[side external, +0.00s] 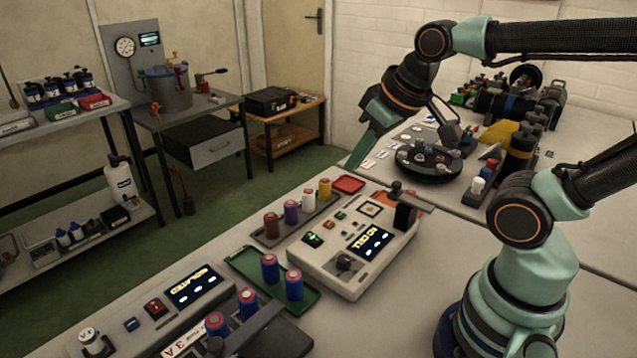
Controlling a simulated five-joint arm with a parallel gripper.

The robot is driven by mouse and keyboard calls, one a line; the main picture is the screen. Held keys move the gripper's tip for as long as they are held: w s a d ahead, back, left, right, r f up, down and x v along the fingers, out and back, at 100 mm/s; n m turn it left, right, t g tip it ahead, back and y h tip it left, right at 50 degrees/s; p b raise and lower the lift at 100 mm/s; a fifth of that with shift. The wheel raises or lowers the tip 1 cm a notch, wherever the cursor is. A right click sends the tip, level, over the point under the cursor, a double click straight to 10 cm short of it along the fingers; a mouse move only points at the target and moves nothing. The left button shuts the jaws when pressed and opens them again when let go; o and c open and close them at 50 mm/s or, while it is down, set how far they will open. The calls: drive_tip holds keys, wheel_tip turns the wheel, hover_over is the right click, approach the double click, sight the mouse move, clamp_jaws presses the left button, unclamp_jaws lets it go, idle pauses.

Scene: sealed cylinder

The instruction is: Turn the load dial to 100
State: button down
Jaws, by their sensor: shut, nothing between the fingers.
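A pale test console (310,255) stands on the bench in the middle of the view. A dark round dial (345,263) sits on its near panel, left of a lit display (372,243) that seems to read "NO CELL". I cannot read the dial's setting or any scale around it. A second unit (155,310) at the lower left carries a pale knob (90,338); which control is the load dial is not legible. My gripper (353,163) is shut and empty, pointing down and left above the far end of the console, well apart from both dials.
A rack of coloured cylinders (262,239) and a green tray (312,299) with blue cylinders flank the console's left side. A small red tray (348,184) lies at its far end. A dark round carousel (428,164) stands behind. A black upright block (406,216) rises from the console.

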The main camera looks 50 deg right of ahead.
drive_tip(key=c, duration=0.7)
unclamp_jaws()
drive_tip(key=shift+f+n, duration=0.15)
drive_tip(key=shift+n, duration=0.15)
drive_tip(key=shift+o, duration=0.6)
drive_tip(key=shift+w+a+f+n+g, duration=0.1)
drive_tip(key=shift+f+n+g, duration=0.25)
drive_tip(key=shift+n, duration=0.25)
drive_tip(key=n+g, duration=0.4)
drive_tip(key=n, duration=0.8)
hover_over(344, 258)
wheel_tip(344, 258, down, 6)
drive_tip(key=f, duration=0.1)
wheel_tip(344, 258, down, 12)
drive_tip(key=shift+f+n+g, duration=0.25)
drive_tip(key=shift+n+g, duration=0.2)
drive_tip(key=shift+n, duration=0.55)
drive_tip(key=shift+c, duration=0.3)
clamp_jaws()
